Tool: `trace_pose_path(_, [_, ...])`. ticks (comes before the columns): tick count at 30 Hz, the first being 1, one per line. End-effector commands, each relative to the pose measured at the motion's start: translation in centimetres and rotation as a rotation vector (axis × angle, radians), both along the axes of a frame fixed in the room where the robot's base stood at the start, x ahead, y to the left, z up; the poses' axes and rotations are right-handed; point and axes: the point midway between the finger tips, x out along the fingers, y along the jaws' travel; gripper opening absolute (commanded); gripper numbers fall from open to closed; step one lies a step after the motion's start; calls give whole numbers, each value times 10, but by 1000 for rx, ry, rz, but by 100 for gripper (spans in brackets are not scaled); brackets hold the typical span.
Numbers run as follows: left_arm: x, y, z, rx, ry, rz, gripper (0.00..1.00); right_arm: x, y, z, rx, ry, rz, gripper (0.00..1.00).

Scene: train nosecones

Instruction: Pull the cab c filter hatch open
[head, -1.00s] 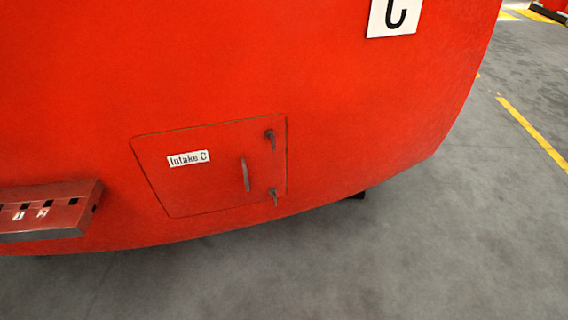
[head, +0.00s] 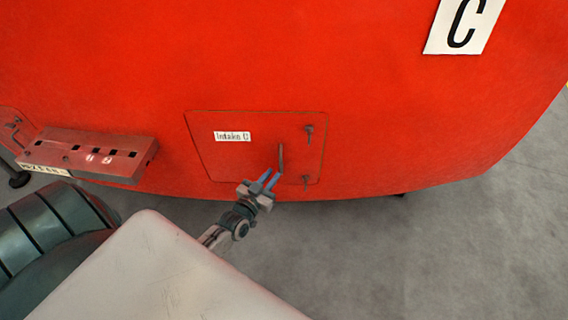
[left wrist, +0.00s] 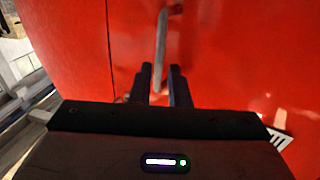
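The filter hatch (head: 235,160) is a red panel labelled "Intake C" (head: 232,136) on the red nosecone under the "C" plate (head: 464,24). It looks flush with the nosecone. Its upright bar handle (head: 281,158) is near the right edge, with one latch (head: 309,133) above and one latch (head: 305,181) below. My left gripper (head: 269,178) is just below and left of the handle. In the left wrist view the handle (left wrist: 161,45) rises between the two open fingertips (left wrist: 160,72); I cannot tell whether they touch it. My right gripper is not in view.
A red box with dark slots (head: 88,154) sticks out of the nosecone left of the hatch. Grey floor (head: 400,260) is clear below and to the right. The label (left wrist: 278,138) shows at the right in the left wrist view.

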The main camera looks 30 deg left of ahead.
Motion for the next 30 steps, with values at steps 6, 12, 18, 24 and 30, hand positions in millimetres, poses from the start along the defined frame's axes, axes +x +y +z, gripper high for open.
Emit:
trace_pose_path(6, [40, 2, 0, 1, 0, 0, 16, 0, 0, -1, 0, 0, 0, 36])
trace_pose_path(12, [58, 2, 0, 0, 2, 0, 16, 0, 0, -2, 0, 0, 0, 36])
trace_pose_path(18, [61, 2, 0, 0, 3, 0, 16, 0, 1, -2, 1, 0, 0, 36])
trace_pose_path(24, [61, 2, 0, 0, 3, 0, 2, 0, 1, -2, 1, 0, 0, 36])
trace_pose_path(30, [61, 2, 0, 0, 2, 0, 0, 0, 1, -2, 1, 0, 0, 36])
